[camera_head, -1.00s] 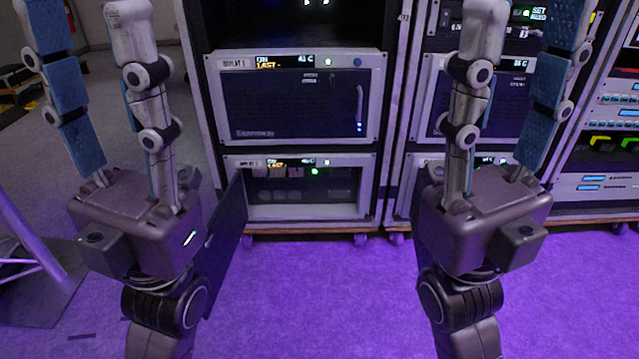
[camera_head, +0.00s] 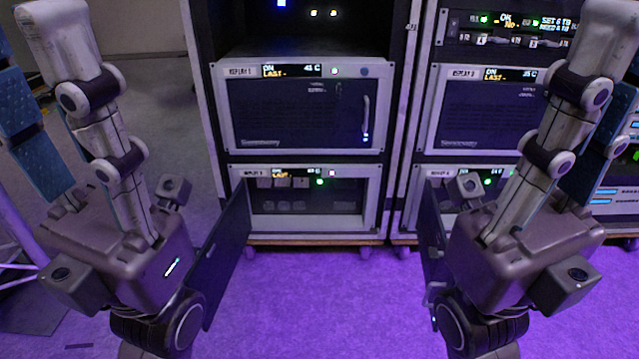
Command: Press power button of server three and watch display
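The left rack holds an upper server (camera_head: 300,110) with a closed dark front and a lower server (camera_head: 365,200) with its door (camera_head: 222,250) swung open. The right rack holds another closed server (camera_head: 475,110) and a lower one (camera_head: 428,190), partly hidden behind my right arm. Each has a small lit display on top; the upper left one (camera_head: 297,71) reads ON and LAST. The label numbers are too small to read surely. A green light (camera_head: 320,182) shows on the lower left server. My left gripper (camera_head: 28,50) and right gripper (camera_head: 622,60) point up, open and empty, apart from the servers.
A lit panel (camera_head: 510,28) sits atop the right rack. The purple-lit floor (camera_head: 320,300) between my grippers is clear.

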